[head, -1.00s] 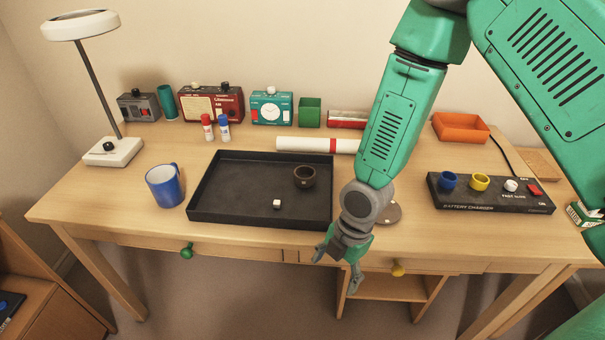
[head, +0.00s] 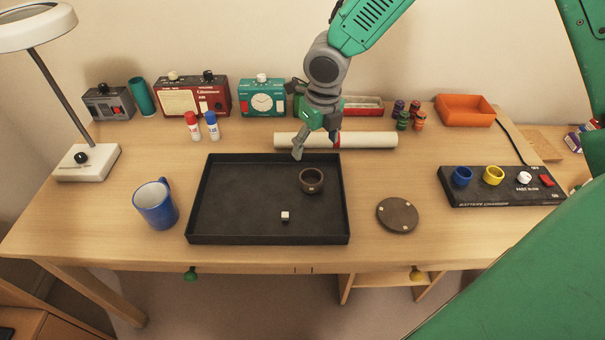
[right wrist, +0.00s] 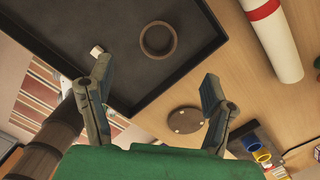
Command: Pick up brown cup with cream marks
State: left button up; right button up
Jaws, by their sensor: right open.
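The brown cup (head: 311,181) stands upright in the right part of the black tray (head: 222,232), with a small cream mark on its front. In the right wrist view the cup (right wrist: 158,39) lies ahead of the fingers, seen from above with its mouth open and apparently empty. My right gripper (head: 315,148) is above the tray's back edge, behind and above the cup. It is open and empty; the wrist view shows its two fingers (right wrist: 155,95) wide apart. My left gripper is not in view.
A small white cube (head: 285,216) lies in the tray. A blue mug (head: 155,206) stands left, a brown disc (head: 397,215) right. A white roll with a red band (head: 365,140) lies behind. A battery charger (head: 500,190) sits at the right.

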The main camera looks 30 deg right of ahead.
jog(key=b, duration=0.1)
send_over(312, 179)
jog(key=s, duration=0.2)
jog(key=f, duration=0.7)
jog(key=shift+a, duration=0.35)
jog(key=shift+w+d+f, duration=0.15)
jog(key=shift+f, duration=0.7)
jog(key=f, duration=0.2)
jog(key=a+f, duration=0.1)
jog(key=f, duration=0.1)
jog(key=shift+w+b, duration=0.2)
jog(key=shift+b, duration=0.2)
jog(key=shift+d, duration=0.1)
jog(key=c, duration=1.3)
